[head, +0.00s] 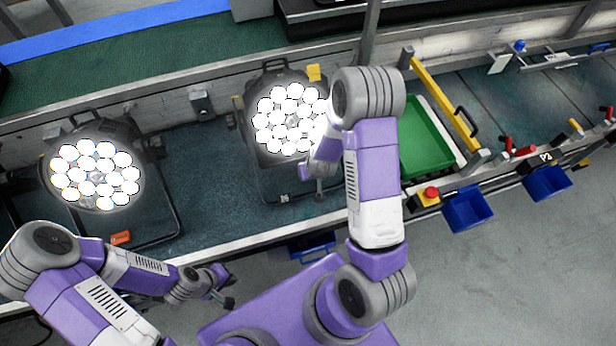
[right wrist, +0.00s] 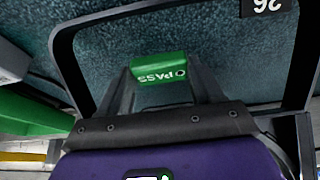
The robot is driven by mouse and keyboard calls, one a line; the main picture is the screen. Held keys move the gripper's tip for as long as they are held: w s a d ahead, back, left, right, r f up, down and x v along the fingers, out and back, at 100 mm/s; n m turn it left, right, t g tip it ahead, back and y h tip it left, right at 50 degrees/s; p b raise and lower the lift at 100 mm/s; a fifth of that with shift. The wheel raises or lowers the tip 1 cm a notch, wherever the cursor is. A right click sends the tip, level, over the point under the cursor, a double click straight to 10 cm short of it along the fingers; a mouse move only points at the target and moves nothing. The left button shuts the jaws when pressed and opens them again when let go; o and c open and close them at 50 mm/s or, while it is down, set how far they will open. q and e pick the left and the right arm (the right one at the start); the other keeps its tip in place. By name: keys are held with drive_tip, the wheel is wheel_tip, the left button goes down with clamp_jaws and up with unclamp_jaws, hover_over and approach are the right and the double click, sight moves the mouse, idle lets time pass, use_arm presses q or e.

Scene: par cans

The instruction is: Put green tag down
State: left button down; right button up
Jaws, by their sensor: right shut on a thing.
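The green tag (right wrist: 158,72), printed PASS upside down, is between the fingertips of my right gripper (right wrist: 160,84) in the right wrist view. That gripper is shut on it, over the dark blue-green surface inside a par can's black frame (right wrist: 70,70). In the head view my right gripper (head: 319,188) is in front of the right par can (head: 290,118), and the tag is hidden. The left par can (head: 95,175) stands lit, with an orange tag (head: 121,238) by its frame. My left gripper (head: 224,288) is open and empty past the bench's front edge.
A green tray (head: 425,140) with a yellow bar (head: 440,95) beside it is right of my right arm. A red button box (head: 430,194) and blue bins (head: 468,208) are along the front edge. Bench surface between the par cans (head: 200,175) is clear.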

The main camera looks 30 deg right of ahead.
sight(312, 184)
drive_tip(key=shift+s+f, duration=0.2)
drive_tip(key=shift+f, duration=0.1)
drive_tip(key=shift+w+f+b, duration=0.1)
drive_tip(key=shift+f+b, duration=0.3)
drive_tip(key=shift+f, duration=0.05)
wheel_tip(312, 184, down, 3)
drive_tip(key=b, duration=0.2)
drive_tip(key=shift+b, duration=0.35)
drive_tip(key=shift+w+f, duration=0.1)
drive_tip(key=shift+f, duration=0.05)
drive_tip(key=shift+w, duration=0.2)
drive_tip(key=shift+s, duration=0.1)
